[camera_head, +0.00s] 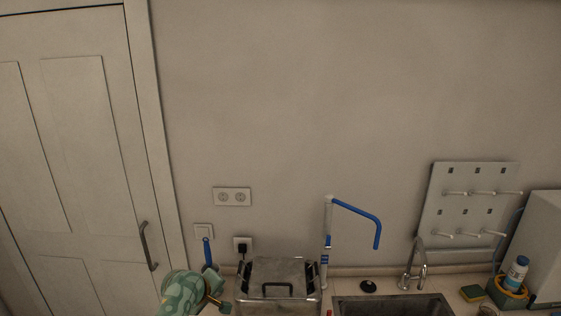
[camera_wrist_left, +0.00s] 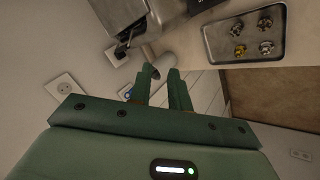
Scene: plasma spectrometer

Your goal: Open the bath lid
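The bath (camera_head: 258,307) is a metal box on the counter, low in the middle of the head view. Its flat metal lid (camera_head: 280,268) lies shut on top, with a dark bar handle (camera_head: 277,286) near its front edge. My left gripper (camera_head: 216,292), green-patterned, is just left of the bath and apart from it. In the left wrist view its two green fingers (camera_wrist_left: 160,88) stand apart with a gap, holding nothing that I can make out. A metal box, seemingly the bath (camera_wrist_left: 165,12), shows at the top there. My right gripper is in neither view.
A black plug (camera_head: 242,243) sits in a wall socket behind the bath. A blue-handled item (camera_head: 207,252) stands near my left gripper. A stand with a blue arm (camera_head: 358,212) and a sink (camera_head: 392,304) are to the right. A metal tray (camera_wrist_left: 245,38) holds several small parts.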

